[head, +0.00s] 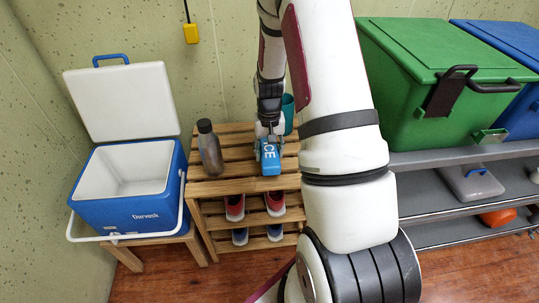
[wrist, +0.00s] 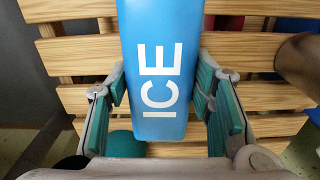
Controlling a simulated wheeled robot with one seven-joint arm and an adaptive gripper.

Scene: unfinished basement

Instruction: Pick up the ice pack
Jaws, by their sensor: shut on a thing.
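The ice pack (head: 270,161) is a blue block with white "ICE" lettering, at the top of the slatted wooden rack in the head view. It fills the middle of the wrist view (wrist: 161,70). My gripper (head: 268,138) reaches down over it from above. In the wrist view my gripper's green-padded fingers (wrist: 165,95) stand on both sides of the pack, shut on it. I cannot tell whether the pack touches the slats or is slightly above them.
The slatted rack (head: 220,188) also holds a grey bottle (head: 210,148) left of the pack and a teal cup (head: 288,112) behind it. Shoes (head: 235,207) sit below. An open blue cooler (head: 130,208) stands left. Green bin (head: 420,70) and metal shelves (head: 430,205) are right.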

